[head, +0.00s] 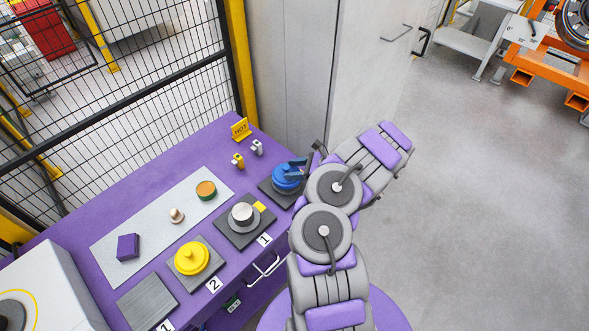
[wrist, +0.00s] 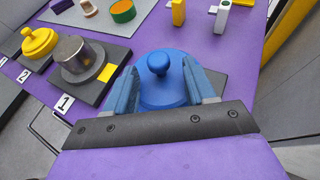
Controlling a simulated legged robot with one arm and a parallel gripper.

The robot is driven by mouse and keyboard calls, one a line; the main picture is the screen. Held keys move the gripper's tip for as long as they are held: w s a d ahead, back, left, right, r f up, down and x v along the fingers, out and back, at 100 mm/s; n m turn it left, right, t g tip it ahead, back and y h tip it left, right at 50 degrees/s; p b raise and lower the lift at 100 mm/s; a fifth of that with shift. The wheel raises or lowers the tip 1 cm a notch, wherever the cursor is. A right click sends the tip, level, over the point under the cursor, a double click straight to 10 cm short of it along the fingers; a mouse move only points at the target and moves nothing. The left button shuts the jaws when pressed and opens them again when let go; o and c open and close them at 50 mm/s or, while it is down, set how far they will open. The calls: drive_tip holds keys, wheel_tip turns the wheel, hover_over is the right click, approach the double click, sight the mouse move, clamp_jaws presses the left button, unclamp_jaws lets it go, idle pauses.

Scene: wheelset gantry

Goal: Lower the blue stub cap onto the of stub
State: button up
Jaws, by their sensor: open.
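The blue stub cap (head: 285,180) is a round disc with a knob on top. It is at the far right end of the purple bench, over a dark plate (head: 277,198). In the wrist view the cap (wrist: 162,92) lies between the two blue fingers of my gripper (wrist: 160,65). The fingers are open, one on each side of it; I cannot tell whether they touch it. My gripper also shows at the cap in the head view (head: 297,168). A bare metal stub (head: 242,214) stands on a dark plate with a yellow patch, beside label 1.
A yellow cap (head: 192,259) sits on the plate by label 2. A grey mat (head: 150,232) holds a purple block, a small pale piece and a green-orange cylinder. A yellow HOT sign (head: 240,129) and two small clips stand behind. A tall grey cabinet (head: 350,70) rises beyond the bench.

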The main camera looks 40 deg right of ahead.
drive_tip(key=p+v, duration=0.2)
drive_tip(key=v, duration=1.5)
drive_tip(key=shift+d+p, duration=0.2)
drive_tip(key=shift+p, duration=0.1)
